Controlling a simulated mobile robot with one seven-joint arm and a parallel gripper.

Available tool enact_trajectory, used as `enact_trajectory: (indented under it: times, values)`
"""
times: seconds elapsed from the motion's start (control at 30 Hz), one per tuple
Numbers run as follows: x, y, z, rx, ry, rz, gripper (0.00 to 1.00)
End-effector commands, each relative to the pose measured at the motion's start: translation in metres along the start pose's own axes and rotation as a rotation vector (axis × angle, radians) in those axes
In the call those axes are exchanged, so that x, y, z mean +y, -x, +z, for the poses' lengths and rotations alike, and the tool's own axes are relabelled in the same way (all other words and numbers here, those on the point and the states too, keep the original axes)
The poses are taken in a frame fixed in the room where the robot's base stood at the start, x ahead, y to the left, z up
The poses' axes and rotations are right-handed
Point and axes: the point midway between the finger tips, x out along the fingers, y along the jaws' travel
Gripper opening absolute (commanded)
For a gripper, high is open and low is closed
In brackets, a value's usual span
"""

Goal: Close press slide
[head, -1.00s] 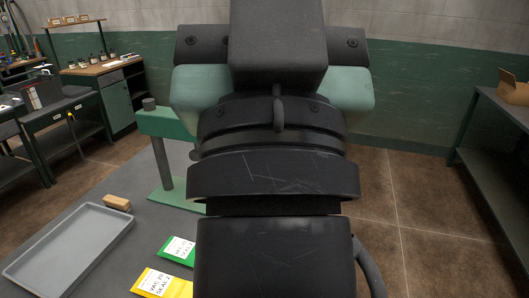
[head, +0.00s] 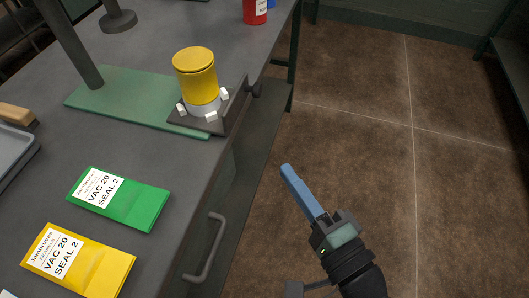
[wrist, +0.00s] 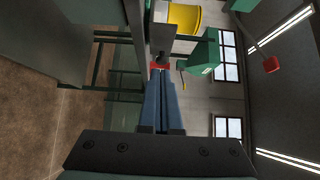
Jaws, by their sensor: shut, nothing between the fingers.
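The press slide (head: 228,122) is a dark plate with an upright end plate and a dark round knob (head: 255,90). It projects past the green press base (head: 120,98) to the bench edge. A yellow can (head: 196,75) stands upright on it between small white blocks. My gripper (head: 287,170) has long blue fingers, shut and empty. In the head view it is beyond the bench edge, over the floor, apart from the knob.
Green (head: 118,198) and yellow (head: 77,262) pouches lie on the bench, near a grey tray (head: 12,155) and a wooden block (head: 17,114). A drawer handle (head: 205,248) projects from the bench front. A red can (head: 255,11) stands farther back. The floor (head: 370,120) to the right is clear.

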Motion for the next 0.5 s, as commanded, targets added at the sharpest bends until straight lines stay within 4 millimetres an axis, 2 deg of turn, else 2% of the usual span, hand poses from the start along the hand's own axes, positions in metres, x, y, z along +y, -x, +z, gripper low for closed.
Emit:
enact_trajectory:
  times: [0.5]
  values:
    - [-0.004,-0.101,0.005,-0.006,0.004,-0.002,0.0]
